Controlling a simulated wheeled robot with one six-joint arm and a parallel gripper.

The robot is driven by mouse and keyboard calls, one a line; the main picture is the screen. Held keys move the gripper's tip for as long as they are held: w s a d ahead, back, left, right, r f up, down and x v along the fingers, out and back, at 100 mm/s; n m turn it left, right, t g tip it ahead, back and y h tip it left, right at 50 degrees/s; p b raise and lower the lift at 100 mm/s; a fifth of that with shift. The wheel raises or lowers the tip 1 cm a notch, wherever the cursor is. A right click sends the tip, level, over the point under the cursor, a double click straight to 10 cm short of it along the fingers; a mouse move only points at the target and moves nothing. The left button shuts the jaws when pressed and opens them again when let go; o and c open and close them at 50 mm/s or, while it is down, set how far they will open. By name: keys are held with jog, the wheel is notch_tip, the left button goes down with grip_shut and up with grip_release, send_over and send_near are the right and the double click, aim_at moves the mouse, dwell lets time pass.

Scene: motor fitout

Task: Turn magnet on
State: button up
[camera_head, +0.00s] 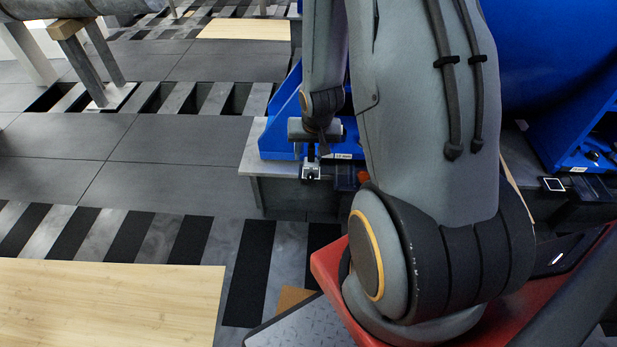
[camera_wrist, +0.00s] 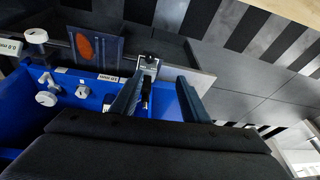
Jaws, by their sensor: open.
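A small silver block with a dark square face, which looks like the magnet switch (camera_wrist: 148,62), sits at the edge of the blue fixture in the wrist view. A short black handle or stem (camera_wrist: 146,88) extends from it toward me. My gripper (camera_wrist: 158,80) is open, with one finger on each side of the black stem; the left finger is closer to it. I cannot tell whether either finger touches it. In the head view the silver block (camera_head: 311,171) shows just below my gripper (camera_head: 312,152), whose fingers are small and partly hidden there.
The blue fixture (camera_wrist: 90,92) carries white knobs (camera_wrist: 46,98) and labels. A clear panel with an orange oval (camera_wrist: 85,48) stands beside the switch. A grey ledge (camera_head: 256,160) borders the fixture. Dark floor (camera_head: 150,140) lies open to the left, with a wooden board (camera_head: 110,300) nearer.

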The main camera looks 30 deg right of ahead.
jog(key=m+t+b, duration=0.1)
jog(key=m+b, duration=0.1)
jog(key=b, duration=0.2)
send_near(311, 177)
jog(key=b+x, duration=0.1)
jog(key=x, duration=0.7)
jog(key=shift+f+b, duration=0.2)
jog(key=shift+b, duration=0.1)
jog(key=c, duration=1)
jog(key=shift+d, duration=0.1)
grip_shut()
